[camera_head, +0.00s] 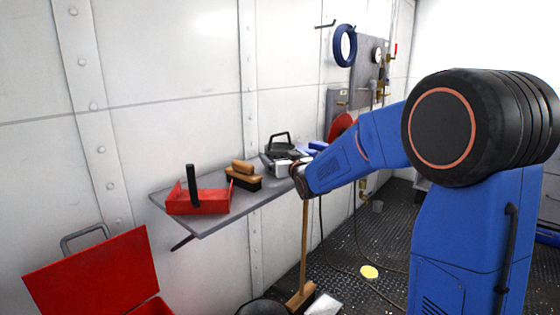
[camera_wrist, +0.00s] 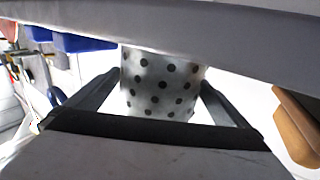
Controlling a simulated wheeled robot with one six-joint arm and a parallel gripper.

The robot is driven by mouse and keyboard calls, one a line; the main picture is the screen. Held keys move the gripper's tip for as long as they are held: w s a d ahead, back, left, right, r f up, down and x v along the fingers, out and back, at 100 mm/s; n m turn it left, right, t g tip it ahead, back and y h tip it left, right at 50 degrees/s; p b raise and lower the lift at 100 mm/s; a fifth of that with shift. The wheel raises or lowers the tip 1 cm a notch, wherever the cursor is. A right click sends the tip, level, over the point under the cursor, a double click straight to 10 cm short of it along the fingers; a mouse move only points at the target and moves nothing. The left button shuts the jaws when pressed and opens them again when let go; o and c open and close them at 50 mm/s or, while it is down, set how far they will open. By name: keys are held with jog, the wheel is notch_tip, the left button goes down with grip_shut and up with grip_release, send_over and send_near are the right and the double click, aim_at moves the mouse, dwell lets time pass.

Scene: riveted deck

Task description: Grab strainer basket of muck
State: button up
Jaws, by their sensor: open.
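The strainer basket (camera_wrist: 160,85) is a pale metal cylinder with rows of dark round holes, in the middle of the wrist view. It appears to stand on the shelf; the wrist picture looks upside down. My gripper (camera_wrist: 160,92) is open, with one dark finger on each side of the basket. Gaps show between fingers and basket, and I cannot tell whether anything touches. In the head view my gripper (camera_head: 299,178) is at the shelf's right part, its fingers mostly hidden. A pale shape beside it may be the basket. Any muck inside is not visible.
The grey shelf (camera_head: 222,212) holds a red tray (camera_head: 212,202), a wooden brush (camera_head: 243,179) and a dark handled case (camera_head: 281,148). Blue items (camera_head: 317,147) lie behind my gripper. A broom (camera_head: 304,240) stands below the shelf; an open red toolbox (camera_head: 95,275) is lower left.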

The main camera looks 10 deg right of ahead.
jog(key=shift+w, duration=0.45)
jog(key=c, duration=1.2)
jog(key=shift+r, duration=0.15)
